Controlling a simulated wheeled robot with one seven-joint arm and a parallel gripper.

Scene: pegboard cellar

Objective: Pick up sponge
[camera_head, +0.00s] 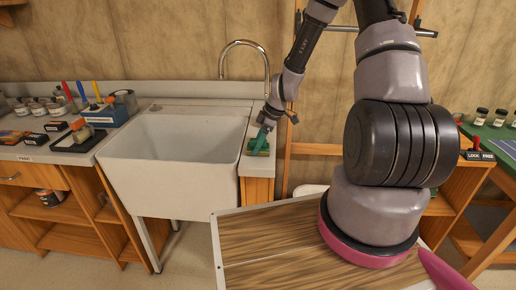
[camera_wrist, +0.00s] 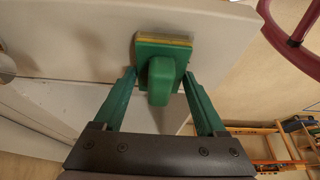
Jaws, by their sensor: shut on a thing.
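The sponge (camera_head: 259,150) is at the narrow ledge on the right side of the sink, green with a yellow layer. In the wrist view the sponge (camera_wrist: 165,42) shows a green body with a rounded green block on it and a yellow layer along its far edge. My gripper (camera_head: 263,135) reaches down to it from above. In the wrist view my gripper (camera_wrist: 160,76) has its green fingers at the left and right sides of the sponge, shut on it. I cannot tell whether the sponge is lifted off the ledge; its underside is hidden.
The white sink (camera_head: 180,150) with a curved tap (camera_head: 245,43) lies left of the sponge. Jars and tools, with a blue box (camera_head: 107,115), crowd the left counter. A green-topped bench (camera_head: 490,140) stands at right.

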